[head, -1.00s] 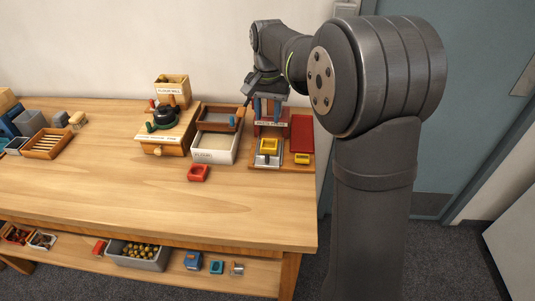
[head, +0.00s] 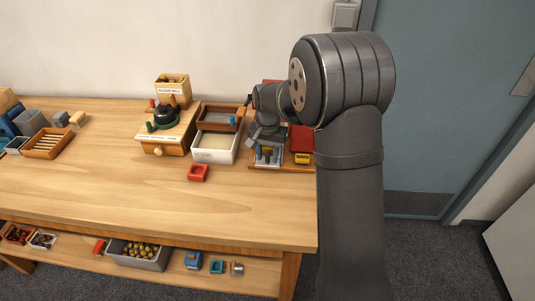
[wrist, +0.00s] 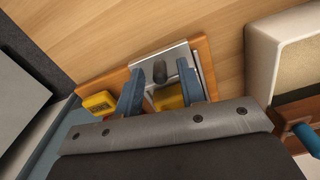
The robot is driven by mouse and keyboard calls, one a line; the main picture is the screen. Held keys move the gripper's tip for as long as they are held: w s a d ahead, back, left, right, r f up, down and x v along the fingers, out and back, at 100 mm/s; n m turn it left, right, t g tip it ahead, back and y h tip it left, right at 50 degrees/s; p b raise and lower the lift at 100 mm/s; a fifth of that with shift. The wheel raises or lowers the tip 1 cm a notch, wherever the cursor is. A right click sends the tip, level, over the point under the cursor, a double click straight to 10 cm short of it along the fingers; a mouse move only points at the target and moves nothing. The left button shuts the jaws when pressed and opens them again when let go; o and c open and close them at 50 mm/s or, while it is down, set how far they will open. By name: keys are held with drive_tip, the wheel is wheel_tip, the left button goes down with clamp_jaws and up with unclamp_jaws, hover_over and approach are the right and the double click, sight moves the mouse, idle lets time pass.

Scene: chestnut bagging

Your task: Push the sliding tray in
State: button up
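The sliding tray is a silver plate (head: 268,165) at the front of a small wooden-based station. It also shows in the wrist view (wrist: 148,71), with a dark upright knob (wrist: 160,71) on it. A yellow cup (wrist: 168,98) sits behind the knob, partly hidden by my gripper. My gripper (head: 267,152) is low over the tray, and its blue fingers also show in the wrist view (wrist: 161,88). The fingers are apart, one on each side of the knob and cup, with a visible gap. Whether they touch the tray is unclear.
A red panel (head: 301,137) and a second yellow piece (head: 302,159) stand right of the tray. A white bin (head: 213,155) is close on the left, with a brown tray (head: 211,126) behind it. The front table is clear.

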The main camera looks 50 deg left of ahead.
clamp_jaws()
drive_tip(key=shift+w+a, duration=2.45)
unclamp_jaws()
drive_tip(key=shift+r, duration=0.1)
wheel_tip(320, 180, up, 17)
drive_tip(key=shift+r, duration=0.15)
